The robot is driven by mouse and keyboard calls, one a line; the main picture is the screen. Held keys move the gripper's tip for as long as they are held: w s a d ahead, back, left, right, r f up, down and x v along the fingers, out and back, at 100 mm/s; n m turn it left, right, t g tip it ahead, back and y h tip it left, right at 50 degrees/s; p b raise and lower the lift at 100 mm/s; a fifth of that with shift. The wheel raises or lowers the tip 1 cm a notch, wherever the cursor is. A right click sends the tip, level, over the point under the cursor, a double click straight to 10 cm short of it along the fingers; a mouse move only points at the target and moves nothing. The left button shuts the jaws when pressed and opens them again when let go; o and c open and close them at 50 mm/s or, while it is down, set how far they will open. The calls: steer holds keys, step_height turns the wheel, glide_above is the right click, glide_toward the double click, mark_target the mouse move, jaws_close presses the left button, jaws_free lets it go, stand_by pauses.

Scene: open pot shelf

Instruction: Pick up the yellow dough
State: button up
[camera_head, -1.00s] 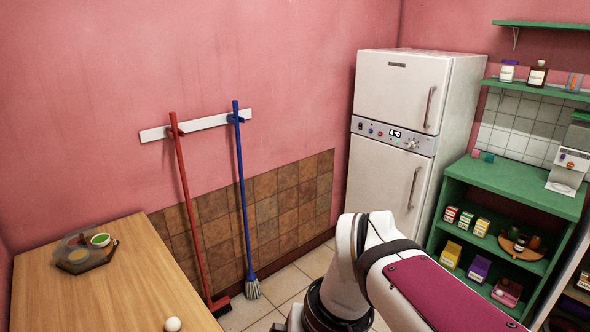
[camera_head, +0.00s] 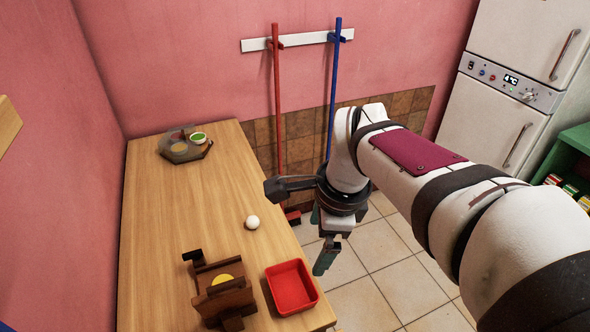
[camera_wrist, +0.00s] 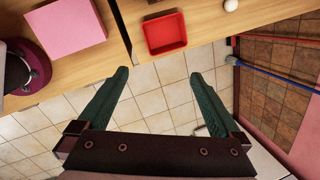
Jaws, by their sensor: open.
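A round yellow piece, likely the yellow dough (camera_head: 223,279), sits in a brown wooden press-like holder (camera_head: 243,299) near the front of the wooden table. Part of it is hidden by the holder's parts. I cannot make it out in the wrist view. My gripper (camera_head: 325,248) hangs beyond the table's right edge, over the tiled floor, to the right of the holder and apart from it. In the wrist view its two green fingers (camera_wrist: 160,76) are spread with only floor tiles between them.
A red tray (camera_head: 308,306) stands right of the holder and also shows in the wrist view (camera_wrist: 183,45). A white ball (camera_head: 252,222) and a dark tray with small bowls (camera_head: 168,157) are farther back. A pink block (camera_wrist: 66,27) is in the wrist view.

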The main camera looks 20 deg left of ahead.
steer(key=a+f+m, duration=0.2)
steer(key=a+f, duration=0.2)
steer(key=a, duration=0.6)
steer(key=m+g, duration=0.1)
steer(key=m, duration=0.2)
glide_toward(223, 279)
steer(key=f, duration=0.5)
steer(key=a+f, duration=0.1)
steer(key=f, duration=0.2)
steer(key=shift+s, duration=0.4)
steer(key=c, duration=1.5)
steer(key=shift+r, duration=0.15)
